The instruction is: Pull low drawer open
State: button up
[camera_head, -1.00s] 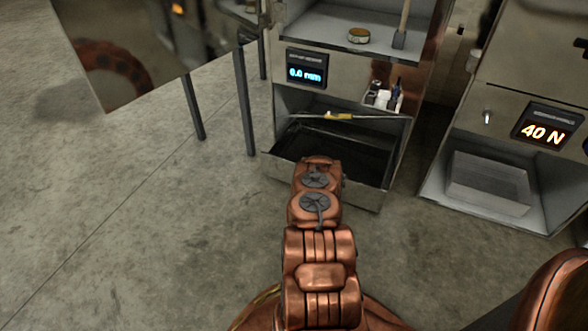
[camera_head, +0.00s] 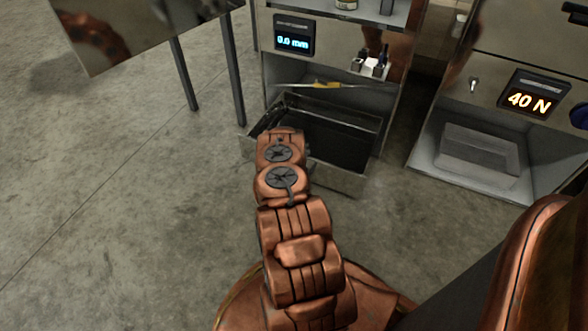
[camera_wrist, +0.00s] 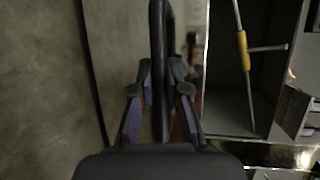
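The low drawer (camera_head: 345,180) is at the bottom of the middle metal cabinet in the head view. It is pulled out, and its dark inside shows from above. My arm covers the left part of its front and hides my gripper in that view. In the wrist view, a black bar handle (camera_wrist: 162,25) runs between the two fingers of my gripper (camera_wrist: 163,78). The purple-padded fingers are closed in on both sides of the bar. The contact itself is dark and partly hidden.
A shelf above the drawer holds a yellow-handled tool (camera_head: 326,85), also in the wrist view (camera_wrist: 243,50). A display (camera_head: 294,36) reads 0.0 mm. The right cabinet's display (camera_head: 526,101) reads 40 N, above a grey block (camera_head: 478,150). Table legs (camera_head: 225,80) stand left; floor is clear in front.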

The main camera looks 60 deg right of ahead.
jog(key=o, duration=0.4)
jog(key=shift+s, duration=0.1)
jog(key=shift+o, duration=0.2)
jog(key=shift+a, duration=0.15)
jog(key=v, duration=0.7)
jog(key=shift+a, duration=0.1)
dwell(0.4)
